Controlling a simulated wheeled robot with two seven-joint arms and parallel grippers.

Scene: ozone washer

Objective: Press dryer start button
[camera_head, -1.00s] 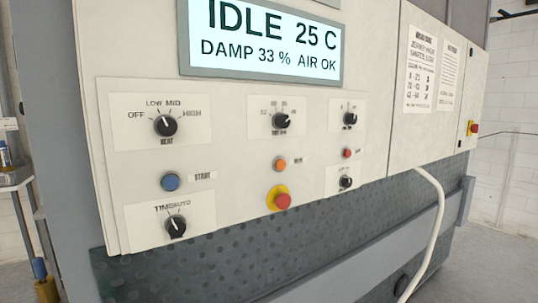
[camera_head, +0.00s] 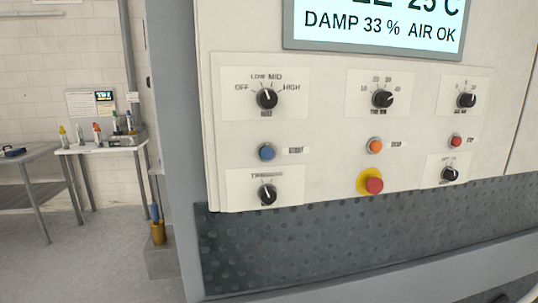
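The dryer's cream control panel (camera_head: 330,150) fills the right of the view. A blue round button (camera_head: 267,152) sits at its left, with a small blurred label that appears to read START. An orange button (camera_head: 375,146) and a small red button (camera_head: 455,141) are to its right. A red mushroom button on a yellow base (camera_head: 373,182) is below the orange one. The heat knob (camera_head: 266,98) is above the blue button and a timer knob (camera_head: 267,194) is below it. The display (camera_head: 380,28) is cut off at the top and shows DAMP 33 % AIR OK. Neither gripper is in view.
Dark dimpled metal (camera_head: 320,245) runs below the panel. At the left, a small table (camera_head: 100,148) with several bottles stands by the wall, beside another table (camera_head: 25,160). Open floor (camera_head: 90,260) lies at lower left.

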